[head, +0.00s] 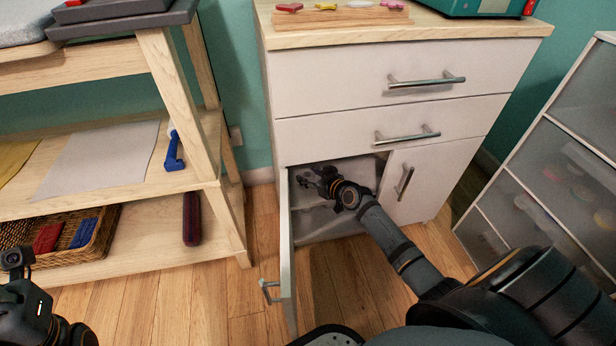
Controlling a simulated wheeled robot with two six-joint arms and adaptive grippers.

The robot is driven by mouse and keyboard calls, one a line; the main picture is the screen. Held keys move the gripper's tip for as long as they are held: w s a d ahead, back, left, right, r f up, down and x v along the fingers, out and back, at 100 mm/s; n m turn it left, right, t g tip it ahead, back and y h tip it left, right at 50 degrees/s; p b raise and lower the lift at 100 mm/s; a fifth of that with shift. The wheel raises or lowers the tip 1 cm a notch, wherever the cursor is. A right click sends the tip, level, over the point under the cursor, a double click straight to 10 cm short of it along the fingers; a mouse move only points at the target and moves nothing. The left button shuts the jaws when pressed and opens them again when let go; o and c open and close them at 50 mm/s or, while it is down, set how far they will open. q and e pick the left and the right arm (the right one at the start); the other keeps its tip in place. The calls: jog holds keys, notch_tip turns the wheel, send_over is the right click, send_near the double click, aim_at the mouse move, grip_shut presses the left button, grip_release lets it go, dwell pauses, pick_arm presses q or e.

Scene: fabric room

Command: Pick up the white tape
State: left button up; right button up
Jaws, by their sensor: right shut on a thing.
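My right gripper (318,181) reaches into the open lower left compartment of the white cabinet (345,85). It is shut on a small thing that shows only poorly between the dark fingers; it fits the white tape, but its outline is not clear. No other white tape stands out in view. My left gripper (18,270) is at the bottom left edge, partly cut off, away from the cabinet, and its fingers cannot be made out.
The cabinet door (287,245) stands open at the left of the compartment. A wooden shelf (130,255) with a wicker basket (98,248) stands at left. A drawer unit (560,165) stands at right. Wooden floor (215,295) lies clear between shelf and door.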

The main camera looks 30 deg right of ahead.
aim_at(310, 177)
jog(key=shift+r, duration=0.1)
notch_tip(310, 177, up, 4)
jog(key=p, duration=0.3)
jog(key=shift+r, duration=0.15)
jog(key=s+a+p, duration=0.2)
jog(key=s, duration=0.6)
jog(key=s+a+f+p, duration=0.1)
jog(key=s+a+p, duration=0.1)
jog(key=s, duration=0.7)
jog(key=shift+s+a, duration=0.25)
jog(key=shift+a, duration=0.05)
